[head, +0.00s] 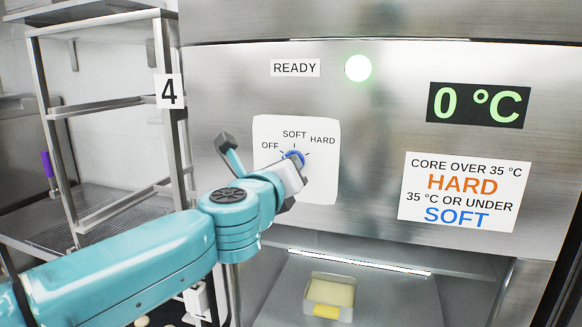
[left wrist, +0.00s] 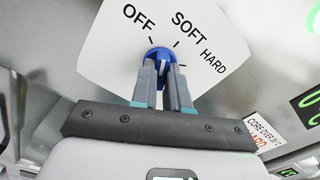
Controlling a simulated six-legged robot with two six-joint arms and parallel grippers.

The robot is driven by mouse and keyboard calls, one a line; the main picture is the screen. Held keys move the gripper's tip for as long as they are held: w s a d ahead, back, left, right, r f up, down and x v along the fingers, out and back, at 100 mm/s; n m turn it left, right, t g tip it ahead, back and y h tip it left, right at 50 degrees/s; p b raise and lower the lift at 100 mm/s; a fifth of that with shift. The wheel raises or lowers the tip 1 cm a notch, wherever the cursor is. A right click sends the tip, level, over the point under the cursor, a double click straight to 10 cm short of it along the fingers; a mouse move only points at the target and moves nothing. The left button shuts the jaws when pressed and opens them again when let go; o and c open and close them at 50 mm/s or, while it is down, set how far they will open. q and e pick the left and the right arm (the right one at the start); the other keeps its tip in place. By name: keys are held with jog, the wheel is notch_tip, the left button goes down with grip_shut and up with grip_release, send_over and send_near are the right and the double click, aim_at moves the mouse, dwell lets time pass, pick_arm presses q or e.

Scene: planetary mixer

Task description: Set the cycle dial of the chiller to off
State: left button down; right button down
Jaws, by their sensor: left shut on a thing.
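The cycle dial is a blue knob (head: 295,156) on a white plate (head: 322,175) marked OFF, SOFT and HARD on the chiller's front. It also shows in the left wrist view (left wrist: 158,52). My left gripper (left wrist: 167,75) is shut on the knob, one finger on each side. In the head view my left gripper (head: 290,180) reaches the plate from the lower left and hides part of it. I cannot tell for sure which mark the knob points to. My right gripper is not in view.
Above the plate are a READY label (head: 295,68) and a lit green lamp (head: 358,68). A display (head: 478,105) reads 0 °C above a sign (head: 463,192) about HARD and SOFT. A lit opening below holds a pale tub (head: 329,296). A metal rack (head: 100,110) stands at left.

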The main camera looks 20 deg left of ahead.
pick_arm(q)
jog(key=n+b, duration=0.1)
jog(key=n, duration=0.2)
dwell(0.4)
jog(key=n+b, duration=0.2)
jog(key=n, duration=0.1)
jog(key=c, duration=1)
grip_release()
jog(key=shift+s, duration=0.15)
